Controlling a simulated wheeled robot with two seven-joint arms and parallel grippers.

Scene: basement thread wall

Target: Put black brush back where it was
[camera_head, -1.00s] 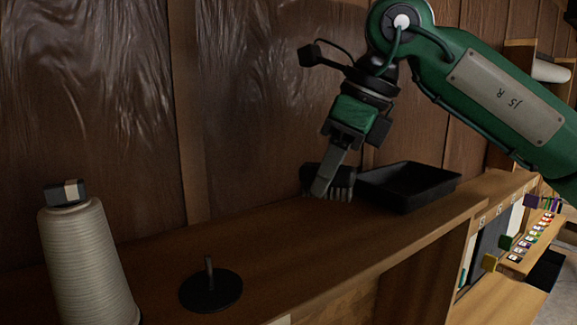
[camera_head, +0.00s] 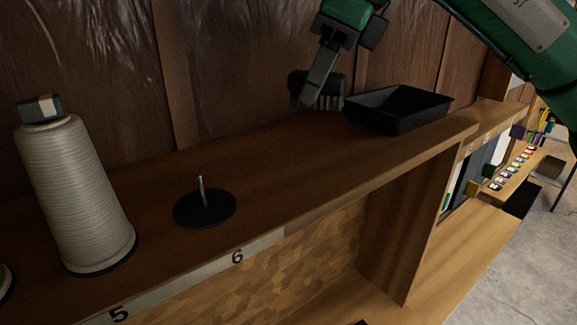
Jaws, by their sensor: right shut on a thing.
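The black brush (camera_head: 330,92) is at the back of the wooden shelf, just left of the black tray, with its bristles pointing down. My right gripper (camera_head: 312,90) is shut on it, reaching down from above. The brush is close above the shelf; whether its bristles touch the wood I cannot tell. My left gripper is out of view.
The black tray (camera_head: 398,108) stands on the shelf (camera_head: 290,165) right of the brush. A black disc with an upright pin (camera_head: 205,209) and a large grey thread cone (camera_head: 75,190) with a block on top stand to the left. Shelf between disc and tray is clear.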

